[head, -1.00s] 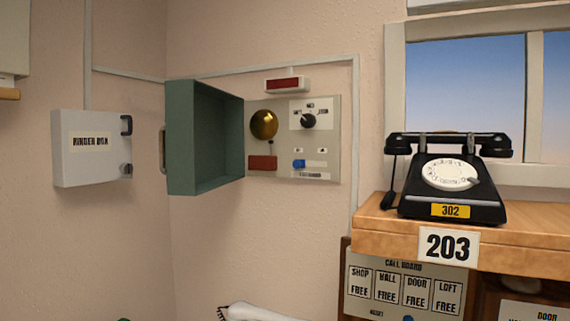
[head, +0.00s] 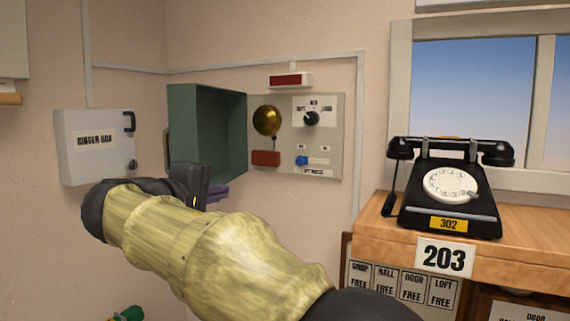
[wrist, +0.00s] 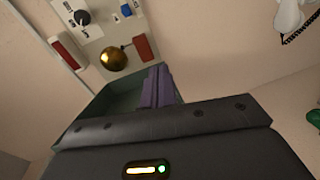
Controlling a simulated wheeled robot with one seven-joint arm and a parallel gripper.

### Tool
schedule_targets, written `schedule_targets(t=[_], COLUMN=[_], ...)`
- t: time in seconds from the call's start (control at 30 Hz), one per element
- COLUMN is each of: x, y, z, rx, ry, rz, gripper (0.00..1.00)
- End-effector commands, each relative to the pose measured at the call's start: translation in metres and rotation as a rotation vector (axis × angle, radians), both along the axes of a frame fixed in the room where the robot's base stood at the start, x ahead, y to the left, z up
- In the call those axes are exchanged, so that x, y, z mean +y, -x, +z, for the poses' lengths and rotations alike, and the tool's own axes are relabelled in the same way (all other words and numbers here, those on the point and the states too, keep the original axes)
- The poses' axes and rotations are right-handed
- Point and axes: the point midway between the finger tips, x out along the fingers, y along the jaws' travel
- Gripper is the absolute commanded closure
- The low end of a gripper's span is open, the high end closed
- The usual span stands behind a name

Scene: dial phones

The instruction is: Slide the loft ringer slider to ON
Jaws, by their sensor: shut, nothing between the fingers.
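The ringer panel (head: 337,130) is on the wall beside the open green cover (head: 205,130). Its blue slider knob (head: 301,160) sits at the left end of a pale horizontal strip; the small labels above are too small to read. The blue knob also shows at the top of the wrist view (wrist: 126,10). My gripper (head: 216,193) is in front of the green cover's lower edge, left of and below the slider and apart from it. Its purple fingers (wrist: 157,87) are shut and empty.
The panel also carries a brass bell (head: 267,120), a red block (head: 265,158) and a black rotary knob (head: 311,118). A grey ringer box (head: 95,165) hangs at left. A black phone (head: 450,190) stands on the wooden shelf (head: 400,235) at right. Wall below the panel is clear.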

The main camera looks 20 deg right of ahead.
Motion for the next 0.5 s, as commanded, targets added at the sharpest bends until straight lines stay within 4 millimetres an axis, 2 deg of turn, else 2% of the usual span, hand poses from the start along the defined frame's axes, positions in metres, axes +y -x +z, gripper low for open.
schedule_targets(t=[0.03, 0.13, 0.5], x=[0.003, 0.004, 0.002], y=[0.003, 0.009, 0.009], z=[0.023, 0.044, 0.046], rx=[-0.045, -0.096, -0.103], ry=[0.022, 0.05, 0.057], rz=[-0.013, -0.034, -0.039], gripper=[1.0, 1.0, 1.0])
